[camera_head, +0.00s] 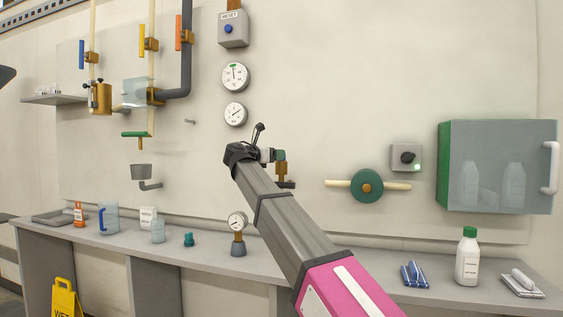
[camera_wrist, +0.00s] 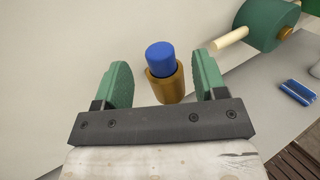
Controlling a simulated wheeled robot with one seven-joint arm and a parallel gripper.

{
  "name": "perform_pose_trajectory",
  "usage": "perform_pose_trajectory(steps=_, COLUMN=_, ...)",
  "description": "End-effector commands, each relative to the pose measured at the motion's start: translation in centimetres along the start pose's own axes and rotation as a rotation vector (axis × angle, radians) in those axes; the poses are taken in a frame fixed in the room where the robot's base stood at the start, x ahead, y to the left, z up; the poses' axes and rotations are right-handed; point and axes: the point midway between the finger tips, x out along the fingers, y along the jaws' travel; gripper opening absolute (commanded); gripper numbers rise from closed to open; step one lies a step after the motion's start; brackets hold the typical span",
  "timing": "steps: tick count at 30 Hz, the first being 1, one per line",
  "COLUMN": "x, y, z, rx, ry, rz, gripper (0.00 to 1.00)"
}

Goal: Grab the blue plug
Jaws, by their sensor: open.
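The blue plug (camera_wrist: 160,55) shows in the wrist view, seated in the top of a brass socket (camera_wrist: 165,87). My gripper (camera_wrist: 162,66) is open, with one green finger to the left of the plug and the other to the right. Clear gaps show on both sides, and neither finger appears to touch it. In the head view my gripper (camera_head: 279,155) is at the wall, just above a brass fitting (camera_head: 282,170). The plug is not visible there, seemingly hidden by my gripper.
A green valve wheel (camera_head: 367,186) with a pale bar is on the wall to the right. A gauge on a brass stand (camera_head: 238,228) is on the counter (camera_head: 200,258) below. A green-framed cabinet (camera_head: 497,166) hangs at the right. The wall around my gripper is mostly bare.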

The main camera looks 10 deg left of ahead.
Motion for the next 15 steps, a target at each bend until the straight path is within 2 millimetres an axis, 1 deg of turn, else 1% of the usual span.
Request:
perform_pose_trajectory(steps=6, x=3.1, y=0.1, z=-0.4, rx=0.000, ry=0.000, rz=-0.002, gripper=0.65)
perform_pose_trajectory(steps=9, x=4.2, y=0.1, z=-0.4, rx=0.000, ry=0.000, rz=-0.002, gripper=0.65)
perform_pose_trajectory(steps=15, x=4.4, y=0.0, z=-0.4, rx=0.000, ry=0.001, rz=-0.001, gripper=0.65)
